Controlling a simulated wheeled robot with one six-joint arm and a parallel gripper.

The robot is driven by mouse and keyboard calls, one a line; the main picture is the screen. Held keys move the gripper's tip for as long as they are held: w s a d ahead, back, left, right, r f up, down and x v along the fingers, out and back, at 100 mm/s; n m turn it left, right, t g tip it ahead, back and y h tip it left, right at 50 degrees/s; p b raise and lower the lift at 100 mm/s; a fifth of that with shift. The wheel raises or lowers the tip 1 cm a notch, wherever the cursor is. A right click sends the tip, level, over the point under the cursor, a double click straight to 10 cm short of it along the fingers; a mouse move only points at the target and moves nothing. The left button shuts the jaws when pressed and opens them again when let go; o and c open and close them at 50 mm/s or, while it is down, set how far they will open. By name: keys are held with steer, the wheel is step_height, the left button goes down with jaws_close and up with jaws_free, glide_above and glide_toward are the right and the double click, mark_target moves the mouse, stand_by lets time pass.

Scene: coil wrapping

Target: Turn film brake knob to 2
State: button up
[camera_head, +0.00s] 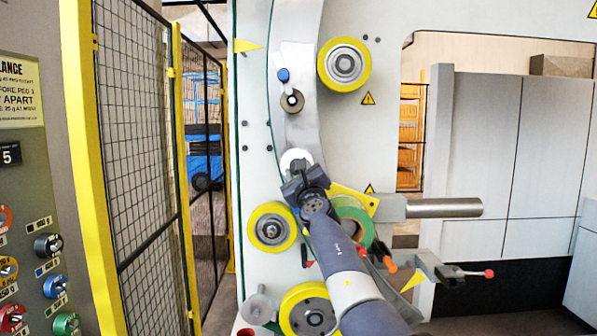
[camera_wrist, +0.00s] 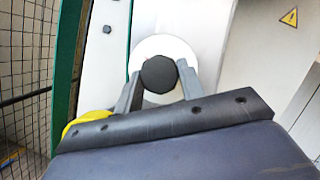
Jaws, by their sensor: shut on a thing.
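The film brake knob is a dark round knob (camera_wrist: 158,74) on a white round dial plate (camera_wrist: 165,50) on the machine's front. In the wrist view my gripper (camera_wrist: 159,76) has one finger on each side of the knob and is shut on it. In the head view the white dial plate (camera_head: 296,160) shows just above my gripper (camera_head: 303,176), and the knob is hidden behind the fingers. No number or pointer mark on the dial is readable in either view.
Yellow-rimmed rollers (camera_head: 271,227) sit close to my arm. A green-edged roll (camera_head: 352,222) and a horizontal metal bar (camera_head: 445,208) are at right. A blue-capped lever (camera_head: 283,76) is above. A yellow-framed mesh fence (camera_head: 135,130) and a knob panel (camera_head: 25,220) stand at left.

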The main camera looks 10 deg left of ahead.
steer(key=o, duration=1)
steer(key=shift+s+f, duration=0.1)
steer(key=shift+b+v, duration=5.25)
steer(key=shift+b, duration=0.35)
